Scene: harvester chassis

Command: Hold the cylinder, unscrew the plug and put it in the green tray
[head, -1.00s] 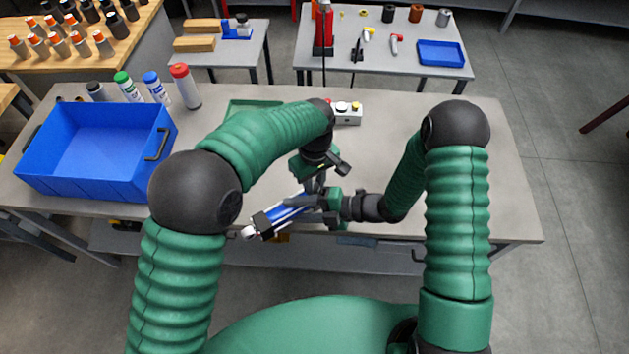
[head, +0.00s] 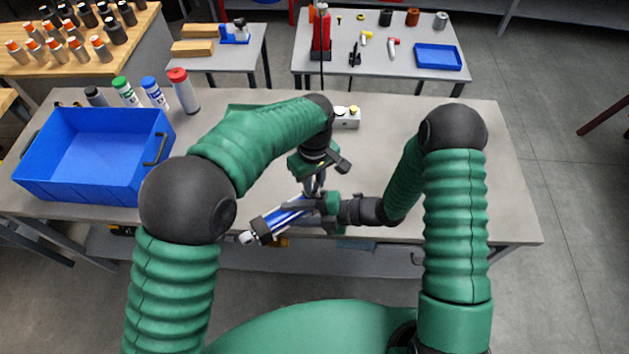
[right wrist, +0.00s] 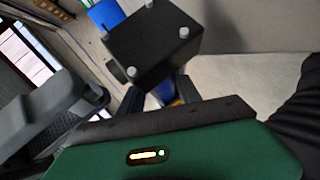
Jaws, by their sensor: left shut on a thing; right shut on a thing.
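The blue cylinder (head: 289,214) with black end blocks and a silver rod end is held tilted above the bench's front edge. In the right wrist view its black end block (right wrist: 153,42) with bolt heads is close up. My right gripper (head: 318,205) comes in from the right and is shut on the cylinder. My left gripper (head: 316,184) reaches down from above to the cylinder's upper right end and is shut, apparently on the plug, which the fingers hide. The green tray (head: 238,106) lies on the bench, mostly hidden behind my left arm.
A blue bin (head: 95,155) stands on the bench's left, with several bottles (head: 154,92) behind it. A small box with buttons (head: 346,117) sits behind my left gripper. The bench's right side is clear. Other tables stand farther back.

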